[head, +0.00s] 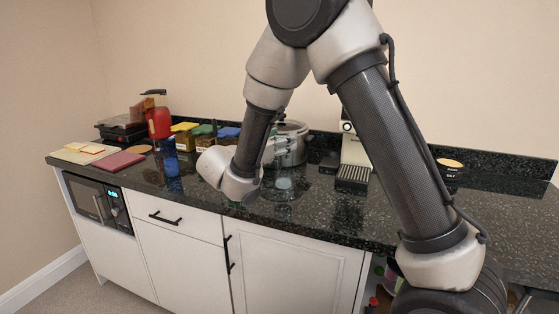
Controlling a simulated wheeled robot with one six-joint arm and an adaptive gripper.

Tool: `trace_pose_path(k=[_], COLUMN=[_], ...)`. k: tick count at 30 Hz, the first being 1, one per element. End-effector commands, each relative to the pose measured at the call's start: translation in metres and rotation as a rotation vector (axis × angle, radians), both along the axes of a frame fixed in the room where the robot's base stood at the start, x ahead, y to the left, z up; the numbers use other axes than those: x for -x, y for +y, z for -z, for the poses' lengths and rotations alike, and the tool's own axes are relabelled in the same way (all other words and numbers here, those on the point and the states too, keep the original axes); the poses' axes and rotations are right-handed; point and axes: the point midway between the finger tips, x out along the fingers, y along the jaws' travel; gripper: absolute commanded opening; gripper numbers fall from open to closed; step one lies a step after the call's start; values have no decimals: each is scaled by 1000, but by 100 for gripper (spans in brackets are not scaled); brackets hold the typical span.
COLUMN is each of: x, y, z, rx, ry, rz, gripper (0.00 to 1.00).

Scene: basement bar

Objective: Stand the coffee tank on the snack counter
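A clear, glassy vessel (284,184), perhaps the coffee tank, appears faintly on the dark speckled counter (345,212), left of the coffee machine (354,152). It is small and see-through, so I cannot be sure of its outline. The end of my arm is over the counter just left of it. My wrist hides my gripper's fingers, and I cannot tell whether they are open or touch anything. Which part of the counter is the snack counter is not clear; sandwiches (92,149) lie on a board at its left end.
A metal pot (292,146) stands behind the vessel. Jars with yellow, green and blue lids (204,132), a red kettle-like container (158,121) and a blue glass (172,164) stand to the left. A dark red mat (118,161) lies near the front edge.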

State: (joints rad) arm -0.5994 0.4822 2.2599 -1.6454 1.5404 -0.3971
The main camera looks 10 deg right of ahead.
Motion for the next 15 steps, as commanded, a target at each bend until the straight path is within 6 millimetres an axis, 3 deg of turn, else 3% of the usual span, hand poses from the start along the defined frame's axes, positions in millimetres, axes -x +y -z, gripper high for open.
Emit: trace_pose_path(k=[9,15], x=[0,0], y=[0,0], z=[37,40], rx=[3,0], ry=[2,-1], rz=[0,0], gripper=[10,10])
